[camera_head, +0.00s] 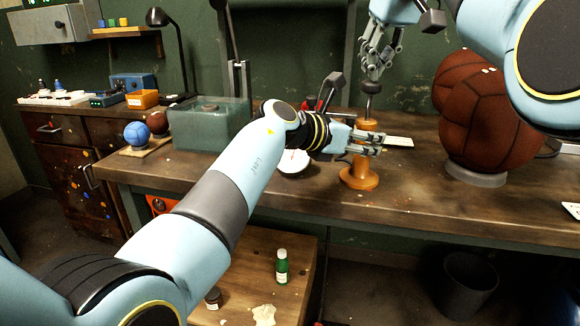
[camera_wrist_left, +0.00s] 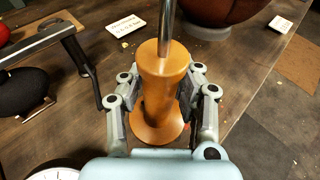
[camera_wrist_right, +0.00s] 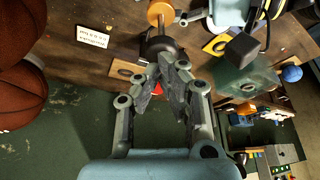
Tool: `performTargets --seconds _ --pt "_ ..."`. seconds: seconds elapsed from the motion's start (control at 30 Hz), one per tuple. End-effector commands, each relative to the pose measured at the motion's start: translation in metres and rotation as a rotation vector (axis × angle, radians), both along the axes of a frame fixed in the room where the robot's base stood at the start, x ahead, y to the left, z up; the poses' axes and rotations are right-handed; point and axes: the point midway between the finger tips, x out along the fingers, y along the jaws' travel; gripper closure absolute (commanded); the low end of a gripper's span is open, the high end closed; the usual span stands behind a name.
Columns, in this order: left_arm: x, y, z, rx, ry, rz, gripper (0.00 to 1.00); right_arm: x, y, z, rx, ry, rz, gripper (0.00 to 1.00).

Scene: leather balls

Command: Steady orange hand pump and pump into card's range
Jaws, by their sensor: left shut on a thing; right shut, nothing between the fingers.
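The orange hand pump (camera_head: 359,179) stands upright on the bench, its steel rod (camera_wrist_left: 168,28) raised above the barrel and topped by a dark knob (camera_head: 371,87). My left gripper (camera_head: 372,143) is shut around the pump barrel; the left wrist view shows its fingers on both sides of the barrel (camera_wrist_left: 160,85). My right gripper (camera_head: 374,72) is shut and empty, its fingertips just above the knob; whether they touch it I cannot tell. A white round gauge (camera_head: 293,162) is partly hidden by my left arm.
A large brown leather ball (camera_head: 492,115) rests on a grey ring (camera_head: 475,176) right of the pump. A greenish clear box (camera_head: 208,125) and a blue ball (camera_head: 137,133) stand at left.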

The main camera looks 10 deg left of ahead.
Motion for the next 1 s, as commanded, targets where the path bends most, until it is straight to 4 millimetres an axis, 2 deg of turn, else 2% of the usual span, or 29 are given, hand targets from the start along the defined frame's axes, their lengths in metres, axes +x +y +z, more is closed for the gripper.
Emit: performTargets --seconds 0.1,0.23,0.83,1.0 --pt "0.001 0.0 0.001 0.002 -0.004 0.001 1.0 0.0 0.0 0.015 0.001 -0.002 0.001 1.0" --pt "0.001 0.0 0.001 0.002 -0.004 0.001 1.0 0.0 0.001 0.022 0.001 -0.001 0.001 1.0" --pt "0.001 0.0 0.001 0.002 -0.004 0.001 1.0 0.0 0.001 0.022 0.003 -0.002 0.002 1.0" --pt "0.001 0.0 0.001 0.002 -0.004 0.001 1.0 0.0 0.001 0.012 0.002 0.0 0.001 1.0"
